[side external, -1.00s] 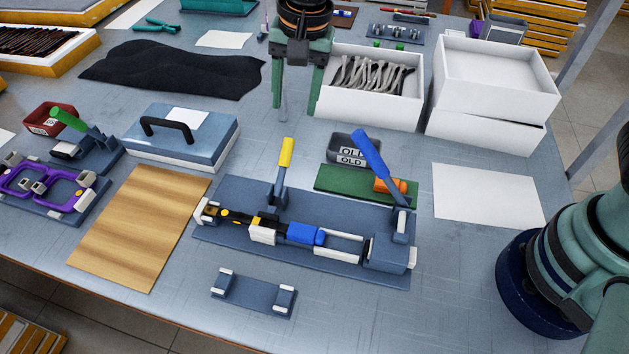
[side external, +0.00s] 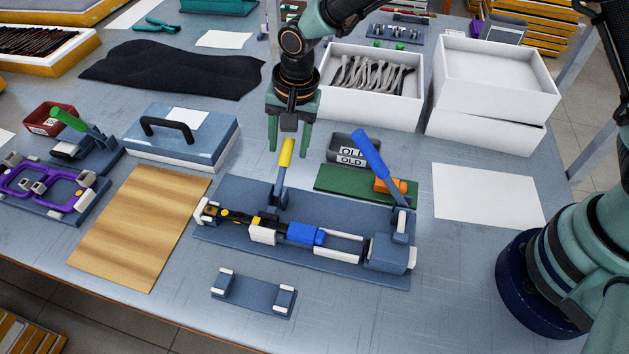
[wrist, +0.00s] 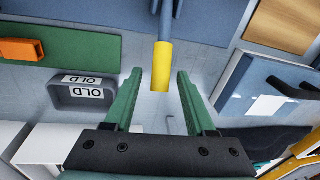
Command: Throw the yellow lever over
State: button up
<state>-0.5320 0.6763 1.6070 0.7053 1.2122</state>
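The yellow lever (side external: 286,153) stands nearly upright on the grey-blue fixture plate (side external: 340,258), its yellow grip at the top. My gripper (side external: 289,150) is open, with its two green fingers pointing down around or just behind the yellow grip. In the wrist view the yellow lever (wrist: 162,66) lies ahead, between the lines of my open fingertips (wrist: 158,75), and no finger appears to touch it. The same fixture carries a blue lever (side external: 370,155), tilted to the left, and a dark temple piece (side external: 240,217) in its clamps.
A grey bin marked OLD (side external: 350,150) and a green mat (side external: 335,183) with an orange piece lie right of the lever. A blue box with a black handle (side external: 185,135) stands to the left. A white box of temples (side external: 370,90) stands behind.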

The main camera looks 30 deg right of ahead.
grip_shut()
dwell(1.3)
